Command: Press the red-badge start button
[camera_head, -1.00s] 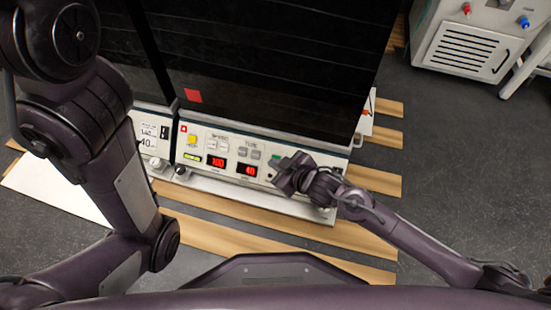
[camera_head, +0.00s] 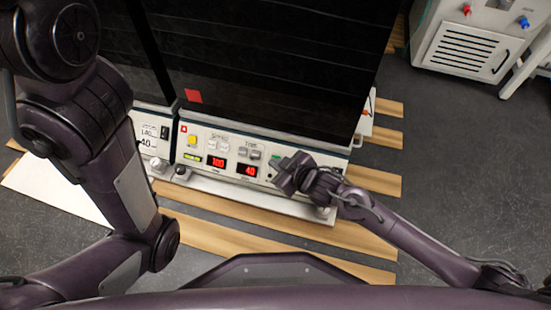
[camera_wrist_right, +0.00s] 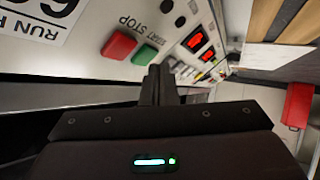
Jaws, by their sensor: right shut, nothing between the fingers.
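The shaker with a red square badge (camera_head: 193,96) on its dark front stands in the middle of the head view. Its pale control panel (camera_head: 228,150) has a smaller red mark at its left end. In the right wrist view the green start button (camera_wrist_right: 145,54) sits beside the red stop button (camera_wrist_right: 118,46), with the lettering upside down. My right gripper (camera_head: 281,174) is at the panel's right part; in the right wrist view its shut, empty fingertips (camera_wrist_right: 160,70) are just beside the green button. I cannot tell whether they touch it. My left gripper is out of view.
Another unit's panel (camera_head: 150,138) adjoins on the left, partly behind my left arm. A yellow button (camera_head: 192,140) and red displays (camera_head: 217,162) are on the panel. A grey cabinet (camera_head: 470,45) stands at the upper right. Dark floor (camera_head: 455,150) is clear on the right.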

